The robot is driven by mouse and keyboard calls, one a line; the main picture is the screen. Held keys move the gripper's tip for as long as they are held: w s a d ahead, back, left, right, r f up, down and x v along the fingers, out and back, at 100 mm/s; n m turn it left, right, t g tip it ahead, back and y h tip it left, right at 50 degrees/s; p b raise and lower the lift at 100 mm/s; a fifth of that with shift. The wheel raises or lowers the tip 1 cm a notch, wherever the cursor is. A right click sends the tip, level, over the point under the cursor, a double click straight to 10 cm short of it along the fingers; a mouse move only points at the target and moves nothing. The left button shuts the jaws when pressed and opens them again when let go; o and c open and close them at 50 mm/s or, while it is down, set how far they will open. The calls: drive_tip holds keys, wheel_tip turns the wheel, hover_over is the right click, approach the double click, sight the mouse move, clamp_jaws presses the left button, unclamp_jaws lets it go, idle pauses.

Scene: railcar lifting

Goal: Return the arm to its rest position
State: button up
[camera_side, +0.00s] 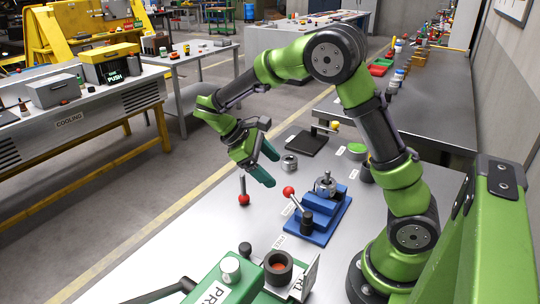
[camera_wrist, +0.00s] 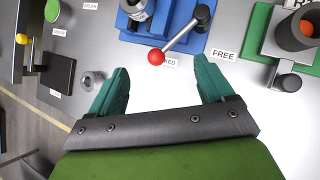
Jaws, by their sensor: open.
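My gripper (camera_side: 266,163) is open and empty, held in the air above the grey table in the side view. Its two green fingers stand apart in the wrist view (camera_wrist: 160,88), with bare table showing between them. A blue fixture (camera_side: 318,220) with a metal part on top stands to the right of the gripper in the side view. Its lever with a red ball (camera_side: 288,191) leans up near the fingers, apart from them. In the wrist view the red ball (camera_wrist: 156,57) shows beyond the fingertips, between them.
A green machine (camera_side: 225,280) with a dark cup (camera_side: 278,266) is at the front. A small metal ring (camera_side: 289,162), a black plate (camera_side: 307,143) and a green-topped round part (camera_side: 357,148) are farther back. Open table lies left of the blue fixture.

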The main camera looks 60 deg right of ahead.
drive_tip(key=s+a+r+m+t+y, duration=0.7)
drive_tip(key=s+a+r+m+t, duration=0.1)
drive_tip(key=t, duration=0.5)
wheel_tip(320, 180, up, 2)
drive_tip(key=shift+s+a+r, duration=0.25)
drive_tip(key=shift+s+a, duration=0.65)
drive_tip(key=shift+s, duration=0.2)
drive_tip(key=shift+o, duration=0.2)
